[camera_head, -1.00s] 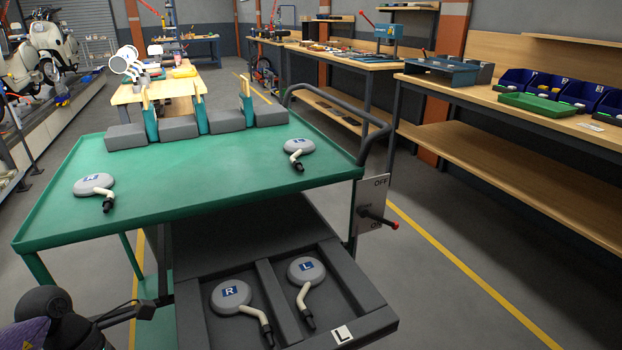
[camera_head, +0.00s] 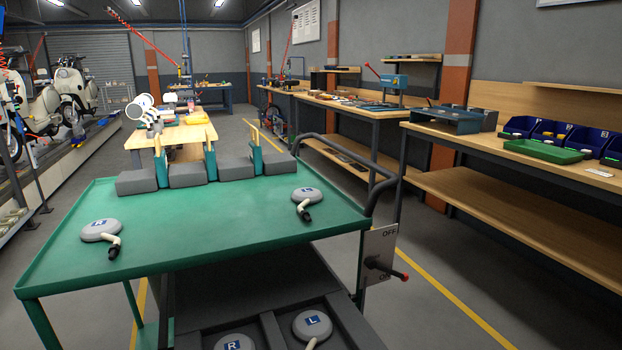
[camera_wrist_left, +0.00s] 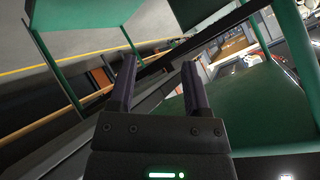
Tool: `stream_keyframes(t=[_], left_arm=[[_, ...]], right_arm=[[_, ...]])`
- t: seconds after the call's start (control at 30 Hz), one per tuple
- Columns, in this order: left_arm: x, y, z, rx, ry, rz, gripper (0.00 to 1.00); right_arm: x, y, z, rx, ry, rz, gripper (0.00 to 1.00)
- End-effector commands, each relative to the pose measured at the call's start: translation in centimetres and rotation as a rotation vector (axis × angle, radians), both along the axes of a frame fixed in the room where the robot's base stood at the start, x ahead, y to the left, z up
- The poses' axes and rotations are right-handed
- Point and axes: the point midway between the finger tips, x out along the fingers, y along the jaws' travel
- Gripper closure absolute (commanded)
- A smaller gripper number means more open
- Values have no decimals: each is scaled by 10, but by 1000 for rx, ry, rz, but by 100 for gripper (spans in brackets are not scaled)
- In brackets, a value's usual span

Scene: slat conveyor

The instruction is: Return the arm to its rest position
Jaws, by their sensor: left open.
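My left gripper (camera_wrist_left: 158,88) shows in the left wrist view. Its two dark fingers are apart with nothing between them. Part of the green cart (camera_wrist_left: 245,108) lies beyond the fingers there. In the head view no arm or gripper of mine shows. The green cart top (camera_head: 200,225) fills the lower left. My right gripper is in neither view.
Two grey mirrors, one marked R (camera_head: 101,230) and one marked L (camera_head: 307,195), lie on the cart. Two more, R (camera_head: 234,343) and L (camera_head: 312,323), lie in the dark drawer (camera_head: 268,335). A lever box (camera_head: 378,262) is at the cart's right. Workbenches (camera_head: 500,150) line the right.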

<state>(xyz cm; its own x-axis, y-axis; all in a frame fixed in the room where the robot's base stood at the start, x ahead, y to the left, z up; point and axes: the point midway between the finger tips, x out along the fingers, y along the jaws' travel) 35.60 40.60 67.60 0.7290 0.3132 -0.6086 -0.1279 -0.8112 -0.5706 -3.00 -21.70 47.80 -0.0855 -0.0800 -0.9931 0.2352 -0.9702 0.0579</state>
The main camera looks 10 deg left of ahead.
Motion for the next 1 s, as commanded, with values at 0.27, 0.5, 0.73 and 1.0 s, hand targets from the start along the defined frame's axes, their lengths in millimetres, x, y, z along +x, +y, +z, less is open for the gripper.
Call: stream_keyframes(t=[0.27, 0.5, 0.73, 1.0], left_arm=[[-220, -99, -167, -227, 534, 140, 38], [-397, -196, -198, -360, 908, 206, 38], [-381, -193, -161, -360, 857, 186, 38], [-381, -193, -164, -359, 856, 186, 38]], right_arm=[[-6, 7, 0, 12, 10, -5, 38], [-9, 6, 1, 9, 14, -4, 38], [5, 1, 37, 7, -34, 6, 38], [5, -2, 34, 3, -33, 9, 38]])
